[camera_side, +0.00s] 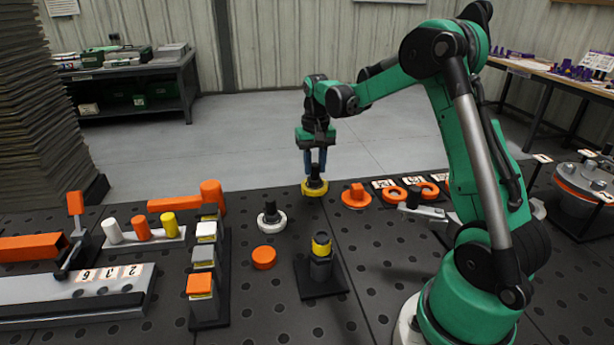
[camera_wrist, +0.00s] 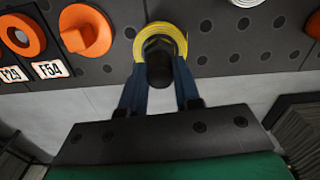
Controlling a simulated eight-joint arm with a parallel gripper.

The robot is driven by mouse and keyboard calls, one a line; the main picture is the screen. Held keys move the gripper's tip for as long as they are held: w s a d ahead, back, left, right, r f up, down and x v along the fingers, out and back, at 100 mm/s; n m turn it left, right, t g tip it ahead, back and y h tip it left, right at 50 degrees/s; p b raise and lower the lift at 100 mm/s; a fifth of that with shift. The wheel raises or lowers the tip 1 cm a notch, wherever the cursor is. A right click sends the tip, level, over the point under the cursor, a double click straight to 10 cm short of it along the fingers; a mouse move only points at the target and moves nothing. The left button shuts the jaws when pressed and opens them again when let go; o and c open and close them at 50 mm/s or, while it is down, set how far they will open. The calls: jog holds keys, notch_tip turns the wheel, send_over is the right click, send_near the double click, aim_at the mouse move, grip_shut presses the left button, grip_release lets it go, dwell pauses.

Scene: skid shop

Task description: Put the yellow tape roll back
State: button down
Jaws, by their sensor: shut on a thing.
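The yellow tape roll (camera_side: 315,190) is a flat ring with a black knob-like core standing up in its middle, near the far edge of the dark perforated table. My gripper (camera_side: 316,169) points down from above with its blue fingers closed on the black core. The wrist view shows the yellow roll (camera_wrist: 181,36) around the black core (camera_wrist: 159,65), which sits between the fingertips of my gripper (camera_wrist: 160,72). I cannot tell whether the roll touches the table or is slightly above it. The fingers and core hide part of the ring.
A white roll with a black core (camera_side: 272,221) and an orange disc (camera_side: 264,258) lie left of the gripper. A black stand (camera_side: 322,283) holds a grey, yellow-banded cylinder. An orange knobbed piece (camera_side: 356,197) and orange rings (camera_side: 394,194) with label cards are to the right.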

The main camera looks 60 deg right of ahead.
jog(key=shift+f, duration=1.45)
jog(key=shift+c, duration=1.5)
grip_release()
jog(key=shift+r, duration=3.55)
